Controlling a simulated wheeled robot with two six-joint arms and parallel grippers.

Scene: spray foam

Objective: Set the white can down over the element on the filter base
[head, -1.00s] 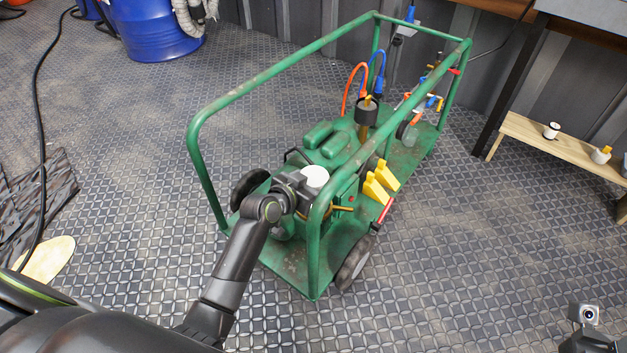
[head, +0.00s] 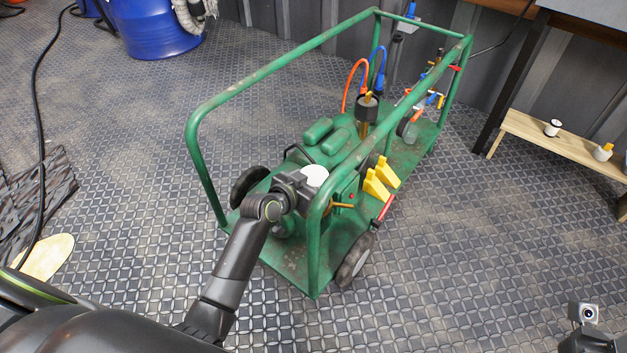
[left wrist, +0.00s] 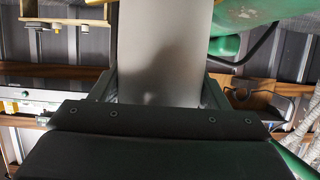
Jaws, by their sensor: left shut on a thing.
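The white can (head: 315,175) is upright at the near end of the green machine, and its round top shows in the head view. My left gripper (head: 298,190) is shut on its side. In the left wrist view, the can (left wrist: 165,45) is a broad pale grey shape between the fingers of the left gripper (left wrist: 163,92). The filter base and element are hidden below the can and gripper, so I cannot tell whether the can touches the base. My right gripper's fingers are not in view.
A green tubular frame (head: 270,75) surrounds the machine, with a front post and top rail close to my left gripper. Yellow wedge-shaped parts (head: 376,188) sit right of the can. A low wooden bench (head: 520,128) stands at the right. The floor around the cart is mostly clear.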

